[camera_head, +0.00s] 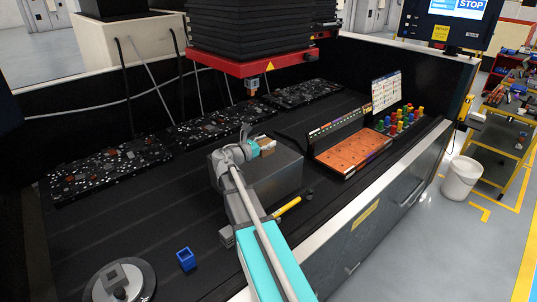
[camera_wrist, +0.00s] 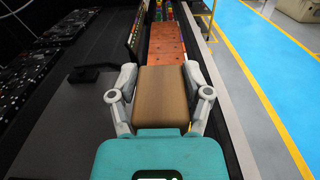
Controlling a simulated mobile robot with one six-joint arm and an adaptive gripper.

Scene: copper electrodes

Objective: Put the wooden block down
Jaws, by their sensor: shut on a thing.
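The wooden block (camera_wrist: 161,97) is a plain brown block. In the wrist view my gripper (camera_wrist: 161,78) has one finger on each side of it, shut on it. In the head view my gripper (camera_head: 262,144) is over the dark grey box (camera_head: 283,178), and only a small brown part of the block (camera_head: 267,141) shows. I cannot tell whether the block touches the box or is held above it.
An orange board (camera_head: 350,148) lies to the right, with coloured pegs (camera_head: 405,119) beyond it. Black speckled panels (camera_head: 110,168) line the back. A blue open cube (camera_head: 186,259) and a round grey fixture (camera_head: 121,281) are at front left. The dark bench between them is mostly clear.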

